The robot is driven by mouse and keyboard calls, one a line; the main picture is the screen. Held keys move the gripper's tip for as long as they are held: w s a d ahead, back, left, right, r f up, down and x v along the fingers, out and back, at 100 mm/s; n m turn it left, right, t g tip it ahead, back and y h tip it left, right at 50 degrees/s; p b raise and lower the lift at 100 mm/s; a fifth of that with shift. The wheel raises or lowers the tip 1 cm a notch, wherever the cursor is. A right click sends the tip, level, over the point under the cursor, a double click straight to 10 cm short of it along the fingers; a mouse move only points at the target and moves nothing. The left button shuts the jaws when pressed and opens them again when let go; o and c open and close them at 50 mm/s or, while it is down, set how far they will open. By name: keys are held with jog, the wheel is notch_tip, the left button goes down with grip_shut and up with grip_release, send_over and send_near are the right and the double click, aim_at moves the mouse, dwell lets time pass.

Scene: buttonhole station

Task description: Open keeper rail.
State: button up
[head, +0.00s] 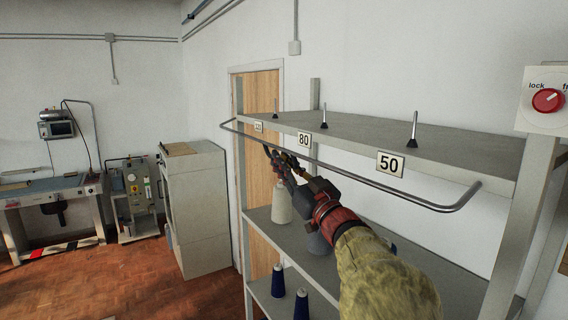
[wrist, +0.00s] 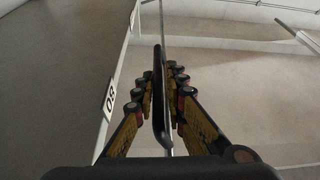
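The keeper rail (head: 350,173) is a thin grey bar with bent ends, running level along the front of the top shelf, just below its edge. My gripper (head: 267,151) is at the rail's far-left part, reaching it from the front and below.
The top shelf (head: 440,138) carries upright pins and number tags, including 80 (head: 304,139) and 50 (head: 390,164). Thread cones, one pale (head: 281,203), stand on the shelf below. A lock/free knob (head: 547,100) is at the right.

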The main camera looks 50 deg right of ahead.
jog(key=o, duration=0.3)
jog(key=v, duration=0.7)
jog(key=shift+s+f, duration=0.15)
jog(key=shift+s, duration=0.1)
